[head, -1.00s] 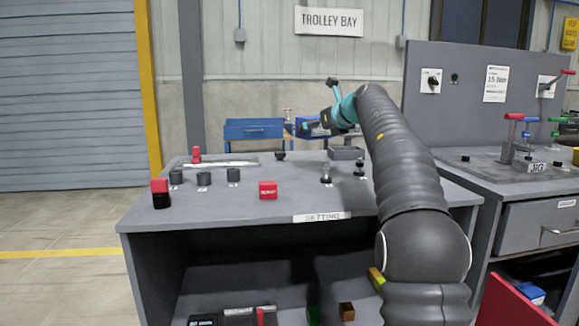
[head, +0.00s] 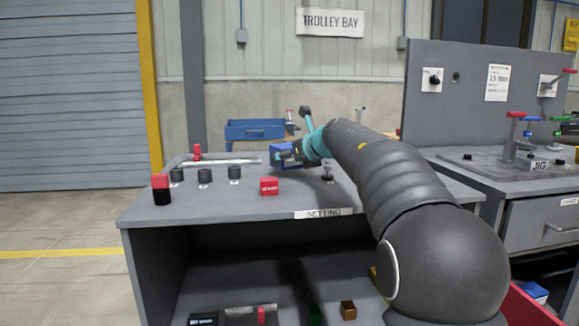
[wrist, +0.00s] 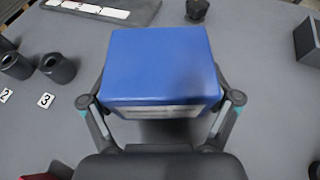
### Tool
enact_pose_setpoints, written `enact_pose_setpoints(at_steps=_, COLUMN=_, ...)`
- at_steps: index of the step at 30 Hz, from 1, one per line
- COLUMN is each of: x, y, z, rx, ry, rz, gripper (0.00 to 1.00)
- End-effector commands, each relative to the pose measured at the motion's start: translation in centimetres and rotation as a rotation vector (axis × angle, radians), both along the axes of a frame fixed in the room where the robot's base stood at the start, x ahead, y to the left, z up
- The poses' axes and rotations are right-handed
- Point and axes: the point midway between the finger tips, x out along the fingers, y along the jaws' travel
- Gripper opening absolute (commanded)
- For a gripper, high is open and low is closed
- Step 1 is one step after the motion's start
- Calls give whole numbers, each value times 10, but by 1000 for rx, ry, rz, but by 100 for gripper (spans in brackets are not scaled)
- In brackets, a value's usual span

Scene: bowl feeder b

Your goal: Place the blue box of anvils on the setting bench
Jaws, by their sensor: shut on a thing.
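The blue box (head: 281,154) is between the fingers of my gripper (head: 293,157), over the rear middle of the grey setting bench (head: 225,209), whose front edge label reads SETTING. In the wrist view the box (wrist: 160,65) fills the centre, with a finger on each side, and a pale label strip shows on its near face. My gripper (wrist: 160,108) is shut on it. The bench top (wrist: 262,70) shows all around the box. A dark shadow lies under its near side. I cannot tell whether its base touches the top.
A red box (head: 269,187) stands near the bench front, left of my arm. Dark cups (head: 205,176) and a red-topped black block (head: 161,190) stand at left. In the wrist view a dark knob (wrist: 197,9) is just beyond the blue box, and a grey tray (wrist: 307,42) is at right.

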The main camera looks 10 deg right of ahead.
Motion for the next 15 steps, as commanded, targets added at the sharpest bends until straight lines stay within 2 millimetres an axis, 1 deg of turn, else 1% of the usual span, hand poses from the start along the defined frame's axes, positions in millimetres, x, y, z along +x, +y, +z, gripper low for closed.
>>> enact_pose_setpoints(at_steps=1, x=0, y=0, z=-10, rx=0, ry=-1, rz=-1, gripper=37)
enact_pose_setpoints(at_steps=3, x=0, y=0, z=-16, rx=0, ry=-2, rz=-1, gripper=37)
enact_pose_setpoints(at_steps=11, x=0, y=0, z=-16, rx=0, ry=-3, rz=-1, gripper=37)
enact_pose_setpoints(at_steps=15, x=0, y=0, z=-20, rx=0, ry=-2, rz=-1, gripper=37)
